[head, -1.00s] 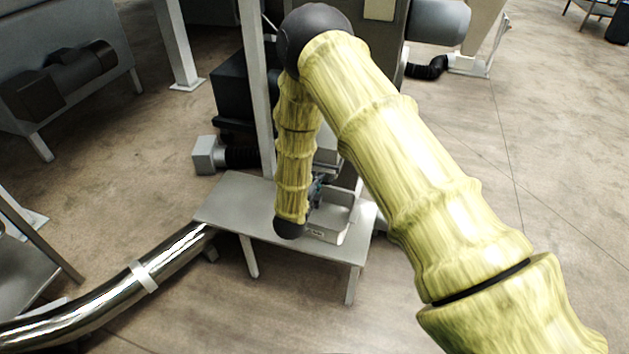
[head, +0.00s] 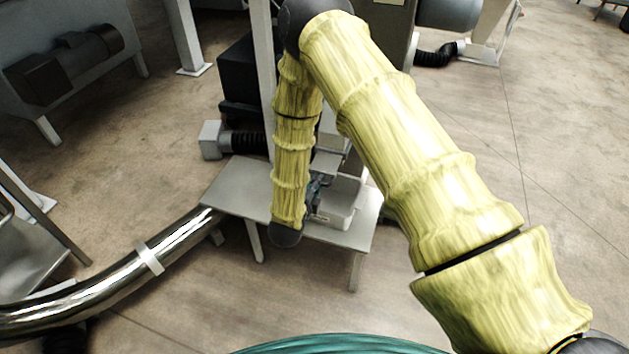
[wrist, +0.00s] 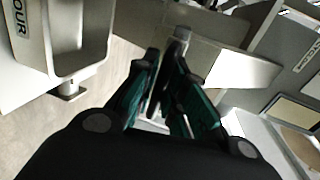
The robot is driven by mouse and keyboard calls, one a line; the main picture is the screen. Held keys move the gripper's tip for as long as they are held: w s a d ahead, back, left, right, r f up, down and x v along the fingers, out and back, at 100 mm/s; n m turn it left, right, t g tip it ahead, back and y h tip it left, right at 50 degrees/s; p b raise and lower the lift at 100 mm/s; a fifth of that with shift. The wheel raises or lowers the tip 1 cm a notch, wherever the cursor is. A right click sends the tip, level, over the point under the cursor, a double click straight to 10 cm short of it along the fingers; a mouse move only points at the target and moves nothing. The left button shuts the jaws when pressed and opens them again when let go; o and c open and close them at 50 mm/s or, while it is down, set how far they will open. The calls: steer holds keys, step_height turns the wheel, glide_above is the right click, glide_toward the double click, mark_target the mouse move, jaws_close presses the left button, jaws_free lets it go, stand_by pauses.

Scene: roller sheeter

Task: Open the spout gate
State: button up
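My gripper (wrist: 165,65) has dark fingers with teal pads, drawn close together around a thin grey handle. The rounded end of the spout gate's handle (wrist: 182,34) shows at the fingertips. A flat pale metal plate (wrist: 240,70), which looks like the gate, lies just beyond and to the right in the wrist view. In the head view my gripper (head: 315,188) is small and partly hidden behind my forearm, beside a light tray. The plate (head: 326,162) shows just above the tray there. The grip contact itself is mostly hidden.
A pale tray (head: 338,214) stands on a grey metal table (head: 232,187); its labelled rim also shows in the wrist view (wrist: 30,40). A white post (head: 264,80) rises behind. A shiny pipe (head: 100,280) runs left of the table. Floor at right is open.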

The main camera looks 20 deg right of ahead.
steer(key=shift+o, duration=0.9)
steer(key=shift+w+a, duration=0.25)
steer(key=shift+a, duration=0.05)
steer(key=shift+r, duration=0.1)
steer(key=shift+s+d, duration=0.15)
steer(key=shift+d, duration=0.05)
steer(key=v, duration=1.2)
steer(key=s+d+f+n+g+y+p, duration=0.2)
steer(key=s+d+f+n+g+y, duration=0.15)
steer(key=s+f+n+y, duration=0.6)
steer(key=s+d+f+n+g, duration=0.1)
steer(key=s+f+n+g, duration=0.1)
steer(key=s+n, duration=0.3)
steer(key=s+f+n+g, duration=0.2)
steer(key=s+n, duration=0.3)
steer(key=s, duration=0.5)
steer(key=s+d+f+n+g+p, duration=0.1)
steer(key=s+f+n+g, duration=0.1)
steer(key=s+n+g, duration=0.2)
steer(key=s+n, duration=0.2)
steer(key=s, duration=0.2)
steer(key=shift+d+f+g, duration=0.2)
steer(key=shift+d+g, duration=0.15)
